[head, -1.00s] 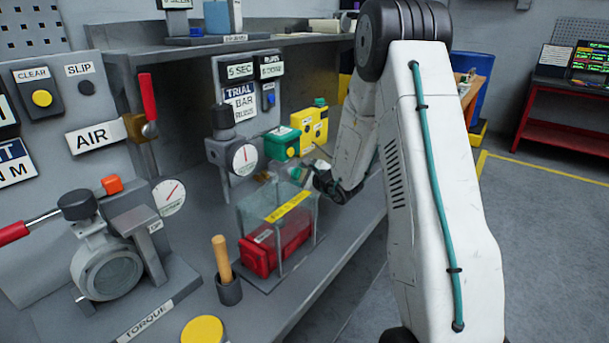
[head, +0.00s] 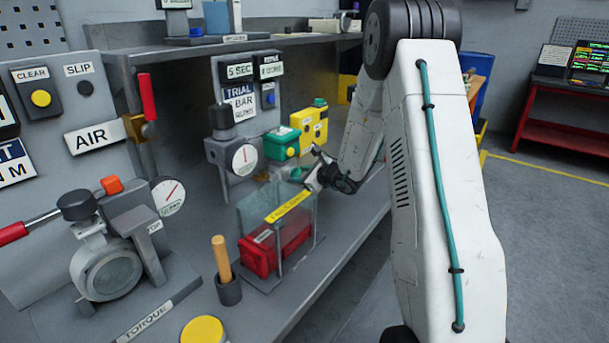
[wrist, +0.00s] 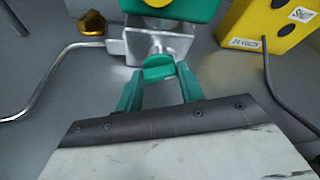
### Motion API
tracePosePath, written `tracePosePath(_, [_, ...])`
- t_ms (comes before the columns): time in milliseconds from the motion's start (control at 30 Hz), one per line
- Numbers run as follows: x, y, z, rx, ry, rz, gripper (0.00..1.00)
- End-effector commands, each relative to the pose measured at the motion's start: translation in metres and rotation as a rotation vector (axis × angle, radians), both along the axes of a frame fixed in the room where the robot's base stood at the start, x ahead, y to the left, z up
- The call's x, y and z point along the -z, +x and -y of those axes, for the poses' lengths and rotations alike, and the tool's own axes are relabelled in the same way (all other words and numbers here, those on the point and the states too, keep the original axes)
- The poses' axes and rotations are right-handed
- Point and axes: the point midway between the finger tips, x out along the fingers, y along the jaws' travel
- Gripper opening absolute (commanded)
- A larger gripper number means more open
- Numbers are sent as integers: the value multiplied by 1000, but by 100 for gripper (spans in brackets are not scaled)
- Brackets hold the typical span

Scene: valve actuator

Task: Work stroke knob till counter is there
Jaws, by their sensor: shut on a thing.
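The green valve actuator (head: 283,143) with a yellow button stands at the back of the bench, right of the round gauge. In the wrist view its green housing (wrist: 185,10) sits on a silver block (wrist: 150,45). A short stem from the block leads to a small green knob (wrist: 159,68). My gripper (wrist: 159,76) is shut on this knob, with teal fingers on both sides. In the head view my gripper (head: 302,178) is small, just below the actuator. No counter reading is legible on the actuator.
A yellow box (head: 314,124) stands close right of the actuator; in the wrist view a dark cable (wrist: 280,100) runs below it. A bent metal rod (wrist: 45,80) is at left. A clear guard (head: 268,205) over a red box (head: 262,252) stands in front.

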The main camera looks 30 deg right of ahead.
Motion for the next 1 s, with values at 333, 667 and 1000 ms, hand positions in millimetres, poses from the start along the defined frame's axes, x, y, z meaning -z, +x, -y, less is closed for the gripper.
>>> tracePosePath(333, [-8, 4, 6, -1, 240, -73, 15])
tracePosePath(667, [-8, 5, 8, 2, 365, -117, 15])
tracePosePath(1000, [-8, 4, 9, 4, 387, -126, 16])
